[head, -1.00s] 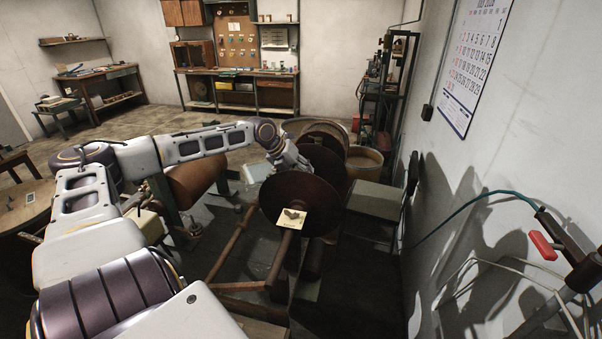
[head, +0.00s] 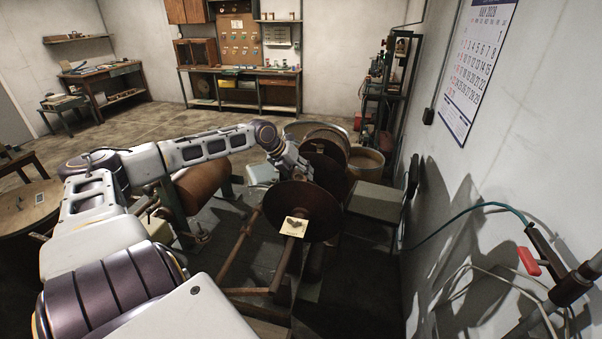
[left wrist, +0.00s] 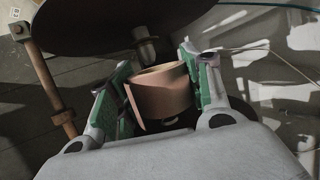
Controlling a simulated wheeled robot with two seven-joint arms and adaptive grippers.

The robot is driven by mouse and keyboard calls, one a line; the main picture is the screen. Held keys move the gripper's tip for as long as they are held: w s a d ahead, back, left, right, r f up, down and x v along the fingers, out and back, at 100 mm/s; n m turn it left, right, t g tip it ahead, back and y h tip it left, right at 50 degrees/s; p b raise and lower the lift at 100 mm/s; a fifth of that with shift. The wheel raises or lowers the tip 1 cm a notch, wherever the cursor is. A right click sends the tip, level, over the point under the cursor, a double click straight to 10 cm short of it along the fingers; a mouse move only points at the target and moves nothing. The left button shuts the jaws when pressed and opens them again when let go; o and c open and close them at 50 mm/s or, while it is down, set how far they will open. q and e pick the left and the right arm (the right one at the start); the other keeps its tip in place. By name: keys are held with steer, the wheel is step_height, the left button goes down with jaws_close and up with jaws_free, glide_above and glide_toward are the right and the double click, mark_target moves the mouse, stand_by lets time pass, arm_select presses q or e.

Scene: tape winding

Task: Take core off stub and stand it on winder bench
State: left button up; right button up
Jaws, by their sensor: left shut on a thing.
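The core (left wrist: 160,92) is a short copper-brown roll with a loose-looking edge on its left side. My left gripper (left wrist: 155,80) is shut on it, with green-padded fingers on both sides. A metal stub (left wrist: 147,50) shows just beyond the core, in front of a large dark disc (left wrist: 130,20). I cannot tell whether the core is still around the stub. In the head view my left gripper (head: 300,168) is behind the near brown disc (head: 318,205), which hides the core. I cannot make out which surface is the winder bench. My right gripper is out of view.
A grey-topped stand (head: 371,202) is right of the discs. A large brown roll (head: 204,183) lies left, under my left arm. The wall with a calendar (head: 477,70) bounds the right side.

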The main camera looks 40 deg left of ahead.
arm_select(q)
steer(key=shift+s+a+r+p, duration=0.1)
steer(key=shift+a+r+p, duration=0.05)
steer(key=shift+r+p, duration=0.55)
steer(key=shift+s+a+r+p, duration=0.1)
steer(key=shift+r+p, duration=0.45)
steer(key=shift+p, duration=0.15)
steer(key=shift+a+r, duration=0.15)
steer(key=shift+r, duration=0.45)
steer(key=shift+s+a+r, duration=0.15)
steer(key=shift+a+r, duration=0.1)
steer(key=shift+r, duration=0.7)
steer(key=shift+s+a+r, duration=0.15)
steer(key=shift+a+r, duration=0.05)
steer(key=shift+r, duration=0.7)
